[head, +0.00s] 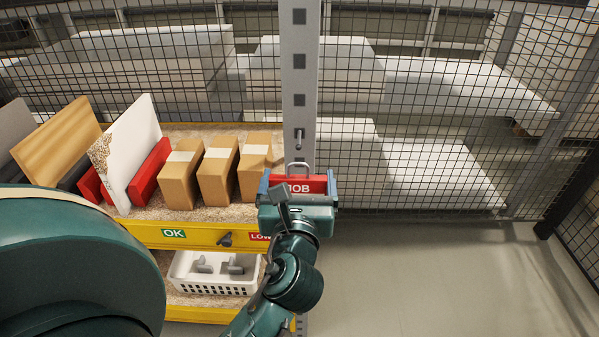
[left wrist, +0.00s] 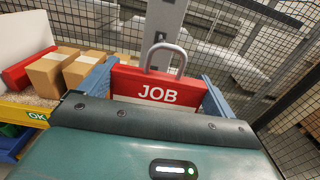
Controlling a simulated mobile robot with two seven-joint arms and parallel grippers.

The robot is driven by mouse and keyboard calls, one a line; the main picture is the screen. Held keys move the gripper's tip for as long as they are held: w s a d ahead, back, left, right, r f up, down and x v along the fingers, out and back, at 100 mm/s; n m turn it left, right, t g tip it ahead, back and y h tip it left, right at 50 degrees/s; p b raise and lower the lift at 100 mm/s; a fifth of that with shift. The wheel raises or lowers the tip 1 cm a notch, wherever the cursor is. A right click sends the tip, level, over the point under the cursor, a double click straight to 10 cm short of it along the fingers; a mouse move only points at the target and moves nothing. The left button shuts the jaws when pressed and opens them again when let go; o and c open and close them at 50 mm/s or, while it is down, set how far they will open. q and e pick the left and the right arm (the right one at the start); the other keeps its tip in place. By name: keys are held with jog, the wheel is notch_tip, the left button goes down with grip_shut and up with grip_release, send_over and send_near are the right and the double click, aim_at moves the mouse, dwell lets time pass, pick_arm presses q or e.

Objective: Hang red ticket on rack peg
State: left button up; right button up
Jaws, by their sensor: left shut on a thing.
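The red ticket (head: 306,185) has white JOB lettering and a grey metal loop at its top. It is held upright between the blue fingers of my left gripper (head: 298,188), which is shut on it. In the left wrist view the ticket (left wrist: 152,92) and its loop face me, with the left gripper's fingers (left wrist: 155,98) at both side edges. The rack peg (head: 299,136) sticks out of the grey perforated post (head: 300,95), a little above the loop in the head view. The loop looks apart from the peg. My right gripper is not in view.
Left of the post, a yellow-edged shelf (head: 190,236) holds cardboard boxes (head: 217,173), red holders and leaning panels (head: 132,150). A white basket (head: 213,274) sits on the lower shelf. Wire mesh fencing (head: 450,110) stands behind. The floor (head: 430,275) at right is clear.

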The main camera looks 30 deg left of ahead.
pick_arm(q)
jog(key=shift+w+a, duration=0.25)
jog(key=b+x, duration=0.1)
jog(key=x, duration=0.2)
jog(key=b+x, duration=0.1)
jog(key=x, duration=0.2)
jog(key=b+x, duration=0.1)
jog(key=x, duration=0.2)
jog(key=shift+w+a+f, duration=0.15)
jog(key=shift+f, duration=0.3)
jog(key=shift+w+a+f+p, duration=0.2)
jog(key=shift+w+f+p, duration=0.1)
jog(key=shift+w+f, duration=0.1)
dwell(0.5)
jog(key=o, duration=0.7)
